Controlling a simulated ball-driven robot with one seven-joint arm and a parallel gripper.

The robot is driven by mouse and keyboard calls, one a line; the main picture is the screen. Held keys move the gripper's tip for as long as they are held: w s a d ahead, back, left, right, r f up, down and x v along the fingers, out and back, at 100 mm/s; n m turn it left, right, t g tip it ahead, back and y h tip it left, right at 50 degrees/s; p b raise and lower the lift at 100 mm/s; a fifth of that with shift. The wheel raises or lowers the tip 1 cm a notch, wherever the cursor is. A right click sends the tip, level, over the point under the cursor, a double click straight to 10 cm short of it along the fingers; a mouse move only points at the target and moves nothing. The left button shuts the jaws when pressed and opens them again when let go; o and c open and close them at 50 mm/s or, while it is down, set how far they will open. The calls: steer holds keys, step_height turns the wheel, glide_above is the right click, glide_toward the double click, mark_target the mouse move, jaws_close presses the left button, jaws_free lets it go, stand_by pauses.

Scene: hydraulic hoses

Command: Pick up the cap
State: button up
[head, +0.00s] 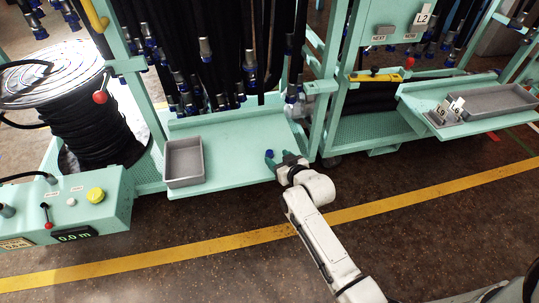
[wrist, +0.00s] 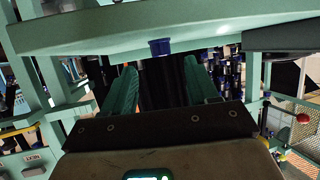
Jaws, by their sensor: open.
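The cap is a small dark blue piece (head: 269,153) on the teal shelf (head: 232,148), near its front edge. In the wrist view, which looks upside down, the cap (wrist: 160,47) shows against the shelf edge, centred between my fingers and beyond their tips. My gripper (head: 279,158) is open and empty at the front of the shelf, close to the cap. Its two teal fingers (wrist: 160,72) point toward the cap, with a clear gap between them. I cannot tell whether a finger touches the cap.
A grey bin (head: 184,160) stands at the shelf's left end. Dark hoses with blue-ended fittings (head: 249,62) hang behind the shelf. A teal upright frame (head: 330,85) stands to the right. A hose reel (head: 95,120) and a control box (head: 70,212) are at left.

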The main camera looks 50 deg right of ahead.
mark_target(269, 151)
steer(key=shift+b+x, duration=0.7)
steer(key=shift+x, duration=2)
steer(key=shift+a+r, duration=0.1)
steer(key=shift+r, duration=0.05)
steer(key=shift+c, duration=0.3)
steer(key=c, duration=1)
